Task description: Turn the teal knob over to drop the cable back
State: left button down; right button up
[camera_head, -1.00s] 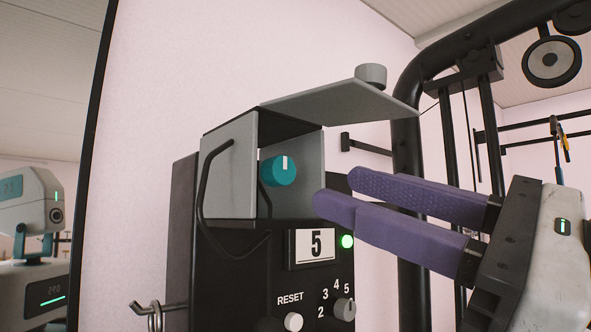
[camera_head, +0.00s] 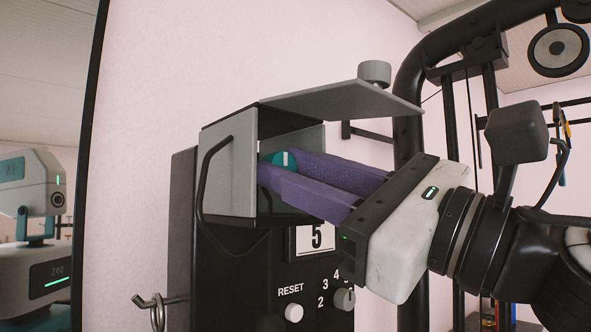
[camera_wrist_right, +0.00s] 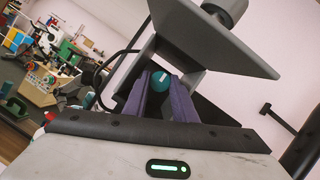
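The teal knob (camera_head: 281,159) sits inside an open-fronted grey housing (camera_head: 229,178) on a black control box. Its white pointer mark stands about upright in the head view. My right gripper (camera_head: 279,170) reaches into the housing, its purple fingers parted on either side of the knob. In the right wrist view the knob (camera_wrist_right: 159,81) shows between the fingertips. The fingers hide part of the knob in the head view, and I cannot tell whether they touch it. My left gripper is out of view.
A grey lid plate (camera_head: 345,99) stands out above my right fingers. A black rack post (camera_head: 405,135) stands behind.

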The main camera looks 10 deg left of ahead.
jog(key=shift+m, duration=0.4)
jog(key=shift+c, duration=0.2)
jog(key=m+t, duration=0.1)
jog(key=m, duration=0.1)
jog(key=m+t+h, duration=0.1)
jog(key=m, duration=0.1)
jog(key=shift+s+a+f+m+t+b, duration=0.1)
jog(key=shift+f+m+t+b, duration=0.05)
jog(key=shift+m+t+b, duration=0.2)
jog(key=shift+m+t+h, duration=0.4)
jog(key=shift+m+t, duration=0.1)
jog(key=shift+m, duration=0.65)
jog(key=shift+m+t+h, duration=0.4)
jog(key=shift+m+t, duration=0.05)
jog(key=shift+m, duration=0.65)
jog(key=shift+m+b, duration=0.3)
jog(key=o, duration=0.8)
jog(key=shift+c, duration=0.2)
